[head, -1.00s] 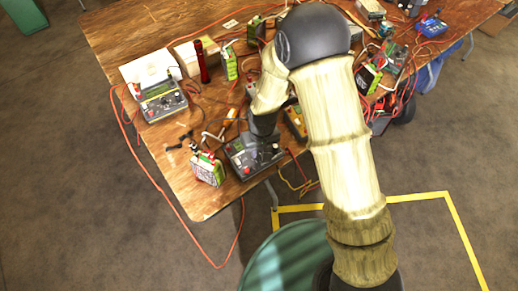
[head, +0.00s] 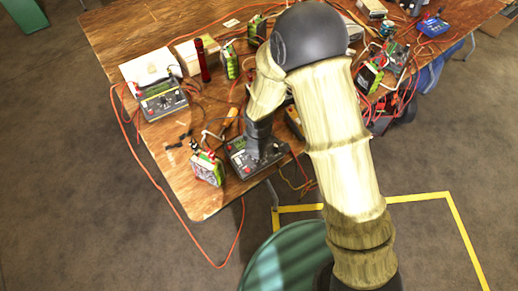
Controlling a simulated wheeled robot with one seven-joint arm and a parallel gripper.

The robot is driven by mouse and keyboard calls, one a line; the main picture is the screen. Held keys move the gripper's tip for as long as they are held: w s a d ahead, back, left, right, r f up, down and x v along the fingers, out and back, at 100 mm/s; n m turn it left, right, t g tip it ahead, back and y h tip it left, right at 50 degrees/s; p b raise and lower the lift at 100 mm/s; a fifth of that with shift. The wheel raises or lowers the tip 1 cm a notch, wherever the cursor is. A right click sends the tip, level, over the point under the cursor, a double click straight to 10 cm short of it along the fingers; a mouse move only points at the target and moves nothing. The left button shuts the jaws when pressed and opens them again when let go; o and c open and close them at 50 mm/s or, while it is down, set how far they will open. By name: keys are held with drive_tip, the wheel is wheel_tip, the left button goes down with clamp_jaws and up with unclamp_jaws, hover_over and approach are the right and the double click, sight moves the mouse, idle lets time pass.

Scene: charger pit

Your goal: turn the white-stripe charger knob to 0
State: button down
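A dark charger (head: 240,161) lies at the table's front edge. My gripper (head: 263,158) reaches down onto its top face and hides part of it. The fingertips and any knob under them are too small and covered to make out. A second dark charger (head: 166,104) with a yellowish strip lies further back on the left. A third, yellowish device (head: 293,122) is partly hidden behind my arm. I cannot tell which charger has the white stripe, nor how its knob is turned.
A green and white battery pack (head: 207,169) stands just left of the front charger. A red flashlight (head: 203,62) stands behind. Loose red cables (head: 150,172) run over the wooden table (head: 115,45) and hang off its edge. The right side is crowded with electronics.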

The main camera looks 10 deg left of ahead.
drive_tip(key=shift+n, duration=0.3)
drive_tip(key=c, duration=1.3)
unclamp_jaws()
wheel_tip(320, 180, up, 17)
drive_tip(key=s+p, duration=0.1)
drive_tip(key=s, duration=0.1)
drive_tip(key=shift+d+r, duration=0.15)
drive_tip(key=shift+d, duration=0.1)
drive_tip(key=shift+d, duration=0.1)
